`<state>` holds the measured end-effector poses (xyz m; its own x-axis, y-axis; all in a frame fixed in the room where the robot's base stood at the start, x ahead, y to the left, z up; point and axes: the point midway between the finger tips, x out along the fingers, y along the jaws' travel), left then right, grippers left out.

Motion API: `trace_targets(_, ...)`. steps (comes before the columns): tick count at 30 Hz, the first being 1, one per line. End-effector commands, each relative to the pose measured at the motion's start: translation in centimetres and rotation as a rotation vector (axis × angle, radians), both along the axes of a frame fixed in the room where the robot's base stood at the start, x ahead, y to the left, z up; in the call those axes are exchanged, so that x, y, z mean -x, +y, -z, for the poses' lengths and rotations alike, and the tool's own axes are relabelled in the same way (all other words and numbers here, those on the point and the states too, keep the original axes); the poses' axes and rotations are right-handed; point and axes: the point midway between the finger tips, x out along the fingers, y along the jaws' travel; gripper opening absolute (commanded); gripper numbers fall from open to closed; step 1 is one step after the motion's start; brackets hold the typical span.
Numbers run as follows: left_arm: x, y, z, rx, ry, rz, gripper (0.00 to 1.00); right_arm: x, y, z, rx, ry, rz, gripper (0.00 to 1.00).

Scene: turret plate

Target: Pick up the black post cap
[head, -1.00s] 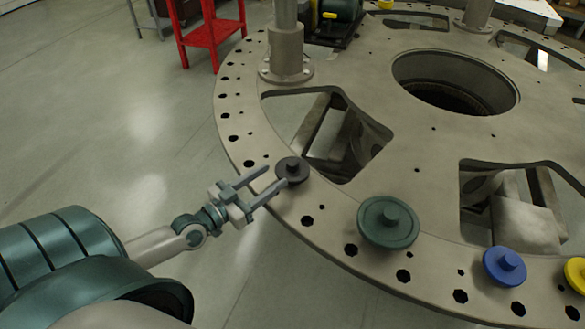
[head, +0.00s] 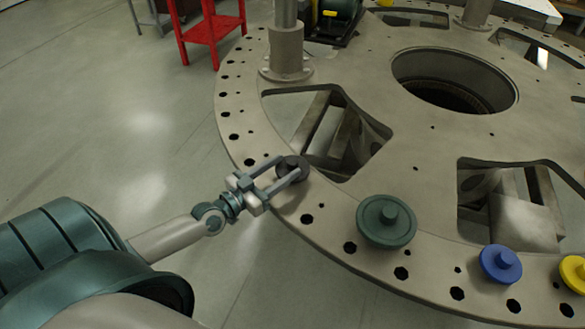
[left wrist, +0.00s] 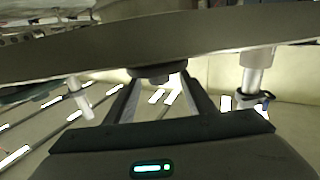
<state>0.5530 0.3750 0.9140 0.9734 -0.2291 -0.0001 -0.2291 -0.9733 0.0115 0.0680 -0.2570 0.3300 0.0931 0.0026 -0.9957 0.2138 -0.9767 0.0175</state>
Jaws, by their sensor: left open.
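The black post cap (head: 294,163) sits on the rim of the turret plate (head: 330,190), at its near left side. It is a small dark disc with a raised knob. My left gripper (head: 288,167) is open, with its two fingers reaching either side of the cap's knob. The fingers partly cover the cap in the head view. In the left wrist view the cap (left wrist: 155,75) shows as a dark shape between the fingertips; contact cannot be made out. My right gripper is not in view.
A green cap (head: 386,221), a blue cap (head: 501,264) and a yellow cap (head: 575,273) sit further right along the rim. A grey post (head: 286,50) stands on the plate behind the black cap. A red stand (head: 210,30) is on the floor. Floor at left is clear.

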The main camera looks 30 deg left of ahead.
Motion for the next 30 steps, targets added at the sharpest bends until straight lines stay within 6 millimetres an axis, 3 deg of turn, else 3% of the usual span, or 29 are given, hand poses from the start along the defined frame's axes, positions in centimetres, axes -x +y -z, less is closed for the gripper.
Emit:
trace_targets(5,-2.0,-0.7,-0.6,0.000,-0.002,0.000,0.49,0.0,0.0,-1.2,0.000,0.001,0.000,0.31)
trace_targets(12,-3.7,-1.1,-0.3,-0.001,-0.001,0.000,0.49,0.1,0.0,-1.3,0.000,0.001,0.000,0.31)
trace_targets(27,-3.8,-1.1,-0.2,-0.001,0.000,0.000,0.49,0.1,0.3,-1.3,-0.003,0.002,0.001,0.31)
trace_targets(28,-3.8,-1.1,-0.2,-0.001,0.000,0.000,0.47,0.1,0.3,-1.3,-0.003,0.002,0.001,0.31)
trace_targets(30,-3.8,-1.1,-0.2,-0.001,0.000,0.000,0.30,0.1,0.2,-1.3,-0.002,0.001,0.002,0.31)
